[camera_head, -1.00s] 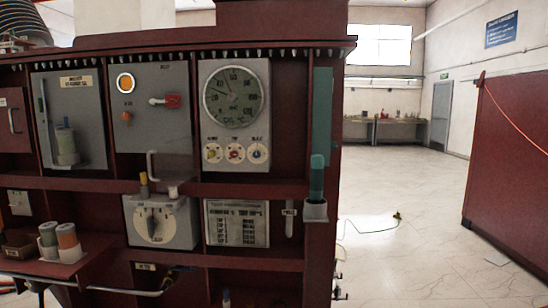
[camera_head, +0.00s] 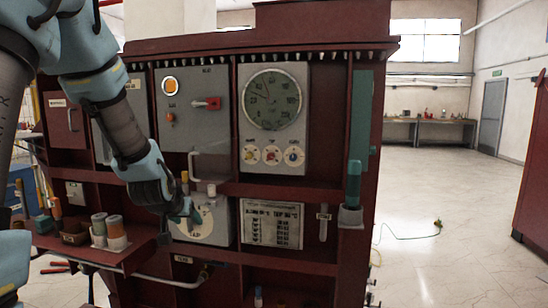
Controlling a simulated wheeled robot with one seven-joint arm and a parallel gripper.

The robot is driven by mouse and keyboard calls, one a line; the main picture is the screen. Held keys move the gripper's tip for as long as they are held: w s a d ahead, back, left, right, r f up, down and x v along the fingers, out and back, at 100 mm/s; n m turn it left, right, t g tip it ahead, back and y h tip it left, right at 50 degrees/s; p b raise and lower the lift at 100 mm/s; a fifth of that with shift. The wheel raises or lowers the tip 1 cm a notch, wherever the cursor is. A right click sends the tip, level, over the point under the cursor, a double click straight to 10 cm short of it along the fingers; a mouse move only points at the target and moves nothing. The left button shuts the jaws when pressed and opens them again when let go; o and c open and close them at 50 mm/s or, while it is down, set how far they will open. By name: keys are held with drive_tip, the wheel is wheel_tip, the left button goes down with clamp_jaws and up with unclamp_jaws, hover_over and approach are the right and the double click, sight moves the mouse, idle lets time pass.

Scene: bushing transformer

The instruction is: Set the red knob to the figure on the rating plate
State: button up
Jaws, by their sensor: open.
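The red knob (camera_head: 271,155) is the middle one of three small round knobs below the large gauge (camera_head: 271,99) on a grey panel; its exact setting is too small to read. The rating plate (camera_head: 271,224) is a pale printed sheet lower down, below that panel; its figures are too blurred to read. My gripper (camera_head: 189,213) is open, in front of the grey dial box (camera_head: 217,222) left of the plate, below and left of the red knob. It hides part of the dial. I cannot tell whether it touches the box.
A red switch handle (camera_head: 211,103) and a lit orange lamp (camera_head: 170,86) are on the panel left of the gauge. A shelf ledge (camera_head: 290,190) runs between the knobs and the plate. A teal upright tool (camera_head: 354,183) stands at the right. Open floor lies right of the cabinet.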

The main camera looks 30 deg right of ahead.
drive_tip(key=w+d+r+m+t+h+p, duration=0.1)
drive_tip(key=d+r+h, duration=0.15)
drive_tip(key=d, duration=0.55)
drive_tip(key=w+d+r+m+t+h, duration=0.15)
drive_tip(key=d+r, duration=0.25)
drive_tip(key=d, duration=0.4)
drive_tip(key=t+h+p, duration=0.1)
drive_tip(key=t+h, duration=0.1)
drive_tip(key=h, duration=0.1)
approach(270, 157)
drive_tip(key=p+x, duration=0.4)
drive_tip(key=x, duration=0.5)
drive_tip(key=shift+d, duration=0.1)
clamp_jaws()
